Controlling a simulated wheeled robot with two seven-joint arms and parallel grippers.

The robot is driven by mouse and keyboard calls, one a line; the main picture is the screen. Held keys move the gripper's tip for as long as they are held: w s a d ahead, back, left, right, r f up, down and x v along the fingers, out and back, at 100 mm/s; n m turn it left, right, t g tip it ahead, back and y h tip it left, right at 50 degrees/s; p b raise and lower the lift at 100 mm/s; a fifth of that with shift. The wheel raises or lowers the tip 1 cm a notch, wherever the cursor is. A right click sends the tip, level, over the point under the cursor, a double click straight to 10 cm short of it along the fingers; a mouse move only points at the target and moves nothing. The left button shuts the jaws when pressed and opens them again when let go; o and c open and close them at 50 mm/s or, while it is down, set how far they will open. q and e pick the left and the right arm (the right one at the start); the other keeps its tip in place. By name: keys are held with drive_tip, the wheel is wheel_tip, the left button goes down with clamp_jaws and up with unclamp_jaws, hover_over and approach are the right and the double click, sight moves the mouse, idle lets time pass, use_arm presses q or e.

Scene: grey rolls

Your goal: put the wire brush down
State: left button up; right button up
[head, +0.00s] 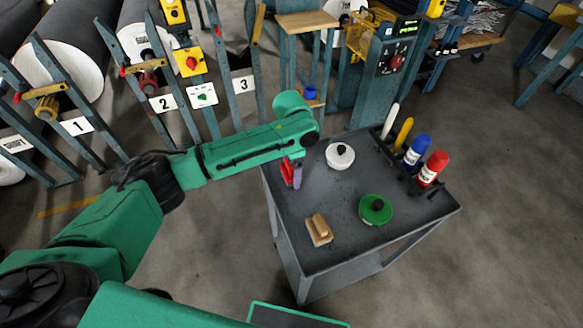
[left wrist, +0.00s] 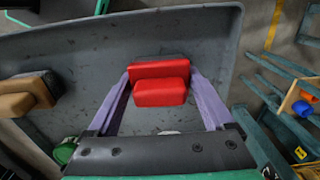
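A red, two-stepped block (left wrist: 160,82), which I take to be the wire brush, sits between the purple fingers of my left gripper (left wrist: 160,76). Both fingertips appear to touch its ends. In the head view the red block (head: 287,172) and the left gripper (head: 293,174) show at the left edge of the grey cart top (head: 335,240), partly hidden by my wrist. I cannot tell whether the block touches the cart top. A similar wooden block (head: 319,229) lies nearer the front, apart from the gripper. My right gripper is not in view.
On the cart are a white round item (head: 340,157), a green round item (head: 375,210) and a rack with blue (head: 416,151) and red (head: 433,168) bottles and two sticks. Bare grey surface lies between them. Roll stands are at the back left.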

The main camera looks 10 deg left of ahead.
use_arm(q)
drive_tip(key=shift+o, duration=0.2)
drive_tip(key=shift+f+b, duration=0.15)
drive_tip(key=shift+b, duration=0.25)
drive_tip(key=shift+f+b, duration=0.25)
drive_tip(key=shift+b, duration=0.55)
wheel_tip(320, 180, up, 15)
drive_tip(key=p, duration=0.1)
drive_tip(key=shift+a+r, duration=0.15)
drive_tip(key=shift+r, duration=0.05)
